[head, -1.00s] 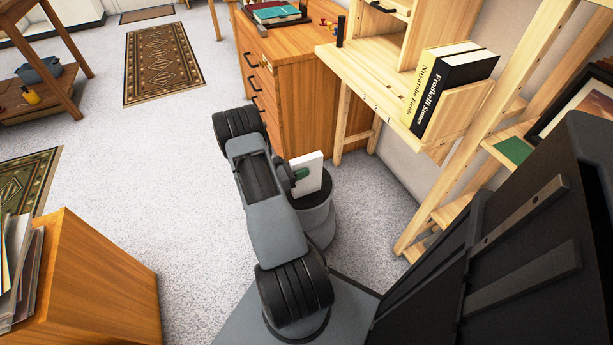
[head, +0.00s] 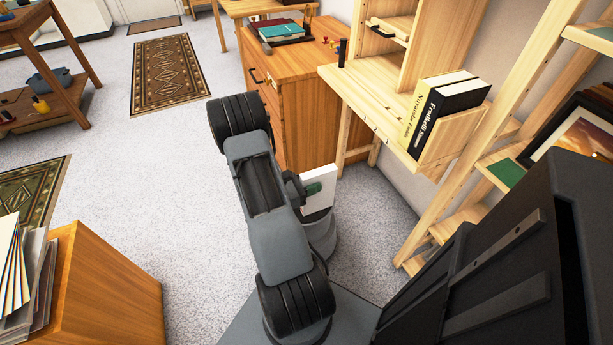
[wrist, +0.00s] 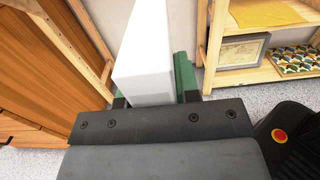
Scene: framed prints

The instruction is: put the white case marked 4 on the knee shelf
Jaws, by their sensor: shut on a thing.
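A white case (head: 321,188) is held upright in my gripper (head: 308,189), in front of my arm in the head view. In the wrist view the white case (wrist: 150,50) stands between the jaws of my gripper (wrist: 152,92), which are shut on it; a green finger pad shows on its right. No number shows on the visible faces. A light wood shelf rack (head: 478,205) stands at the right in the head view, with several levels. The wrist view shows its low boards (wrist: 250,75) to the right of the case. I cannot tell which level is the knee shelf.
A wood desk (head: 375,95) holds two upright books (head: 440,112). A drawer cabinet (head: 290,75) stands left of it. The rack carries a green item (head: 506,173) and a framed picture (head: 575,150); a framed map (wrist: 243,50) shows lower. Carpet (head: 150,170) on the left is open.

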